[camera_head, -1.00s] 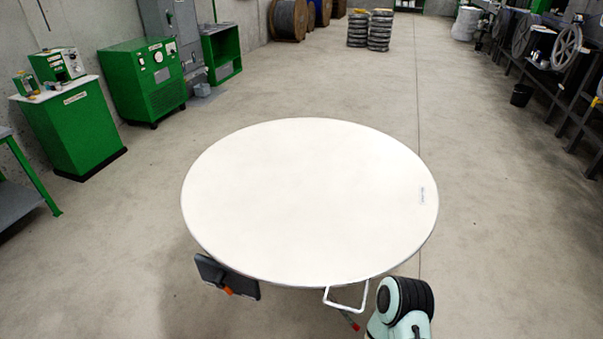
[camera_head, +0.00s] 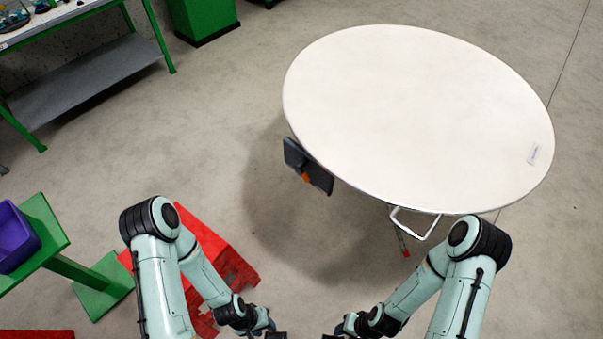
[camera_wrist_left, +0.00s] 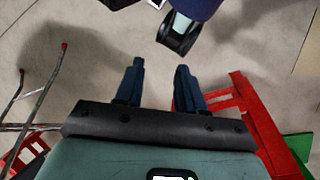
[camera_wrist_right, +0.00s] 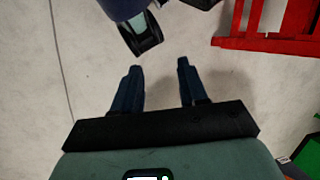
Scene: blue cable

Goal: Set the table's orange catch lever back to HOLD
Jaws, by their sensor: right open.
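The round white table (camera_head: 420,110) fills the upper right of the head view. A small orange catch lever (camera_head: 305,177) shows on a dark grey box (camera_head: 318,181) under the table's near left edge. The lever is small here, and I cannot read its setting. My left gripper (camera_wrist_left: 159,64) is open and empty in its wrist view. My right gripper (camera_wrist_right: 159,64) is also open and empty. In the head view both hands are low at the bottom edge, apart from the table and lever, with their fingers mostly cut off.
A white wire handle (camera_head: 416,236) hangs under the table's near edge. A red slatted object (camera_head: 222,258) lies behind my left arm. A green stand (camera_head: 62,268) with a purple bin (camera_head: 14,238) is at left. A grey-topped green workbench (camera_head: 60,22) stands at upper left.

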